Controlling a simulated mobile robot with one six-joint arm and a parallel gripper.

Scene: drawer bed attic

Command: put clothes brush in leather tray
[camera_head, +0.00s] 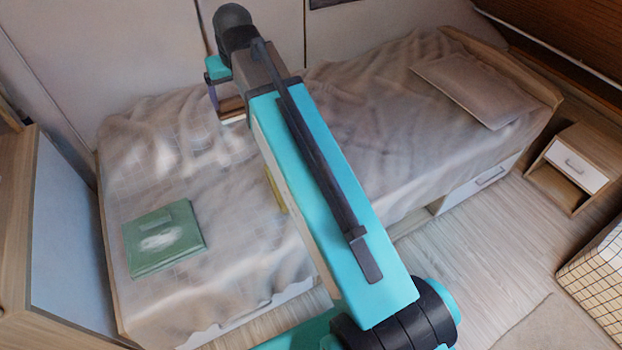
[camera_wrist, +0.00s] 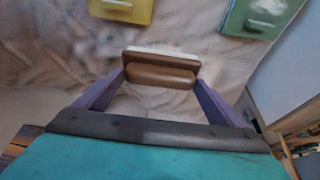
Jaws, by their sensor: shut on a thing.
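The clothes brush (camera_wrist: 160,75) has a brown wooden body and pale bristles along its far edge in the wrist view. My gripper (camera_wrist: 161,78) is shut on it, one purple finger at each end. In the head view the brush (camera_head: 232,108) shows partly beside my arm, above the far side of the bed. A flat green item (camera_head: 163,238) with a pale patch lies on the near left of the bed; it also shows in the wrist view (camera_wrist: 262,14). A yellow item (camera_wrist: 122,9) lies near it, mostly hidden by my arm in the head view. I cannot tell which is the leather tray.
The bed (camera_head: 240,240) has a rumpled beige cover and a pillow (camera_head: 475,88) at the right end. A wooden cabinet (camera_head: 55,230) stands left of it. A nightstand (camera_head: 575,168) and a checked box (camera_head: 600,270) stand right. The cover around the green item is clear.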

